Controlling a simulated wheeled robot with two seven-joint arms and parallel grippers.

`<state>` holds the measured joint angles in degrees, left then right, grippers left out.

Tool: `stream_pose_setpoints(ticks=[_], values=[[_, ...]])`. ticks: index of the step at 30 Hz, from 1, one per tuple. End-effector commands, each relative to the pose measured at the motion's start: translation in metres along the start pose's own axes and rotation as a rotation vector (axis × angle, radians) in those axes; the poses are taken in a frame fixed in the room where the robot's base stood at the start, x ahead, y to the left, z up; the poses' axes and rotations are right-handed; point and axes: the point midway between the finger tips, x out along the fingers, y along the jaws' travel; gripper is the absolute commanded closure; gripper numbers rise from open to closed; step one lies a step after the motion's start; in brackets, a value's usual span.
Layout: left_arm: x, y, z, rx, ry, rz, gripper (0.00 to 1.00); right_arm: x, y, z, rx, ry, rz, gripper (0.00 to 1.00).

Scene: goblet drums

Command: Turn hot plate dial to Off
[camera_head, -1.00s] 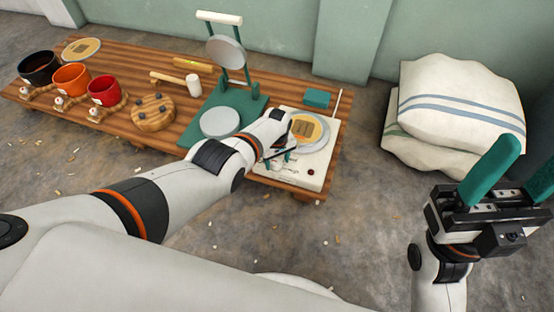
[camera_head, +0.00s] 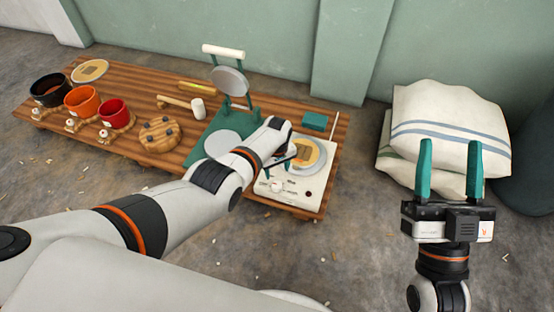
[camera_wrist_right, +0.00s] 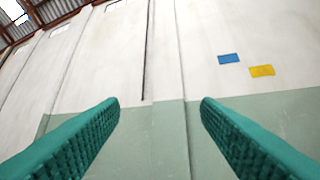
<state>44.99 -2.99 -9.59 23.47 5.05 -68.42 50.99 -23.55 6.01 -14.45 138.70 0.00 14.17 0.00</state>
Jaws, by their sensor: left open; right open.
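The white hot plate (camera_head: 295,198) sits at the right end of the low wooden table. A round plate with a tan disc (camera_head: 309,154) is on its top. Its pale dial (camera_head: 277,186) is on the front face; I cannot read its setting. My left gripper (camera_head: 279,162) is open just above and behind the dial, apart from it, and largely hidden by my own wrist. My right gripper (camera_head: 449,168) is open and empty, pointing up right of the table. In the right wrist view its two teal fingers (camera_wrist_right: 160,105) stand wide apart before a wall.
The wooden table (camera_head: 185,96) holds black, orange (camera_head: 82,101) and red pots, a mallet (camera_head: 196,107), a round wooden block (camera_head: 160,135) and a green press (camera_head: 229,82). White sacks (camera_head: 450,130) lie at right. A small teal box (camera_head: 315,121) stands behind the hot plate.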

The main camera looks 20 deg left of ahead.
Motion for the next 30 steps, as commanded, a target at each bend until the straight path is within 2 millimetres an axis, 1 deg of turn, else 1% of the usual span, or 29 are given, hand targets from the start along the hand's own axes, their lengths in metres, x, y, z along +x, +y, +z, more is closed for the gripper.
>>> stream_pose_setpoints(ticks=[1, 6, 9, 13, 19, 30], values=[[-0.006, 0.000, 0.000, -0.001, 0.000, 0.000, 0.43, 0.002, -0.001, -0.007, -0.003, 0.063, -0.003, 0.43], [-0.017, 0.000, 0.000, -0.001, 0.000, -0.001, 0.43, -0.004, -0.006, -0.038, -0.012, 0.280, -0.013, 0.43], [-0.022, 0.000, 0.000, -0.001, 0.000, 0.000, 0.43, -0.011, -0.009, -0.054, -0.016, 0.394, -0.018, 0.43], [-0.028, 0.000, 0.000, -0.001, 0.000, 0.000, 0.43, -0.020, -0.011, -0.069, -0.019, 0.505, -0.024, 0.43], [-0.030, 0.000, 0.000, -0.001, 0.000, 0.000, 0.43, -0.028, -0.013, -0.080, -0.021, 0.587, -0.029, 0.43], [-0.030, 0.000, 0.000, 0.000, 0.000, 0.000, 0.43, -0.029, -0.013, -0.082, -0.021, 0.595, -0.029, 0.43]])
